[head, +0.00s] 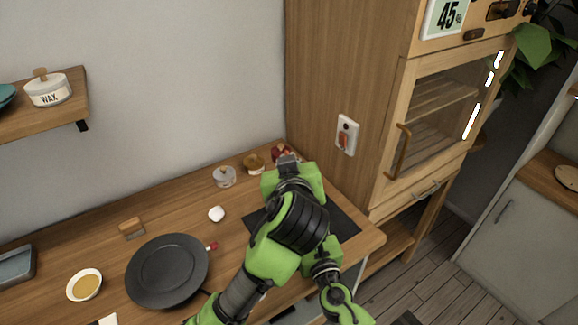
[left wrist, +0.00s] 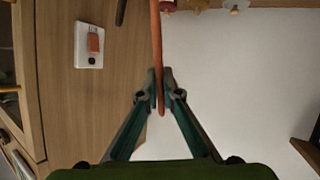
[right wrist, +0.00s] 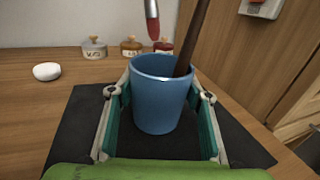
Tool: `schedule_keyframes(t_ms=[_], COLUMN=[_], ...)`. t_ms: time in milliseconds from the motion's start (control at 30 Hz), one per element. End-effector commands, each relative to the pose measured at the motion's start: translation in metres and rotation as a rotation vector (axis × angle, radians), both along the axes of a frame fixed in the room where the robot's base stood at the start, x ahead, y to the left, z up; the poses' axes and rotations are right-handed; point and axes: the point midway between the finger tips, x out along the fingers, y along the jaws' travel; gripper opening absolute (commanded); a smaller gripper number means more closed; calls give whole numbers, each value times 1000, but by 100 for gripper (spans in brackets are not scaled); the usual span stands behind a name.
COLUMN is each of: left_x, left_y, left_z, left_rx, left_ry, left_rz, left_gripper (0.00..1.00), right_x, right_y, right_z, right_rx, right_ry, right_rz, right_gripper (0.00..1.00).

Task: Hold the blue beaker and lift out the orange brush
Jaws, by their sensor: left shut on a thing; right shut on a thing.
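The blue beaker (right wrist: 158,105) stands upright on a dark mat in the right wrist view. My right gripper (right wrist: 159,93) is shut on it, one finger on each side. A dark brown stick (right wrist: 192,38) leans in the beaker. The brush (right wrist: 152,22), with a pale ferrule and reddish tip, hangs above the beaker's rim, its tip clear of it. In the left wrist view my left gripper (left wrist: 160,90) is shut on the orange handle of the brush (left wrist: 157,40). My arms hide the beaker and brush in the head view.
The dark mat (head: 343,222) lies at the table's right end. Small lidded jars (head: 224,176) stand behind it. A wooden cabinet (head: 335,80) rises at the right.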

Motion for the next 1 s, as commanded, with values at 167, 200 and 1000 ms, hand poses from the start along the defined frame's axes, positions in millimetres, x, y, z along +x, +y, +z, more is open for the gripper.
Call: schedule_keyframes(t_ms=[167, 200, 1000], left_x=[0, 0, 0], left_y=[0, 0, 0], left_z=[0, 0, 0], left_rx=[0, 0, 0], left_ry=[-1, -1, -1], left_rz=[0, 0, 0], left_gripper=[0, 0, 0], right_x=[0, 0, -85], right_y=[0, 0, -28], right_z=[-1, -1, -2], right_rx=[-1, -1, -2], right_ry=[1, 1, 4], right_rz=[0, 0, 1], right_gripper=[65, 65, 65])
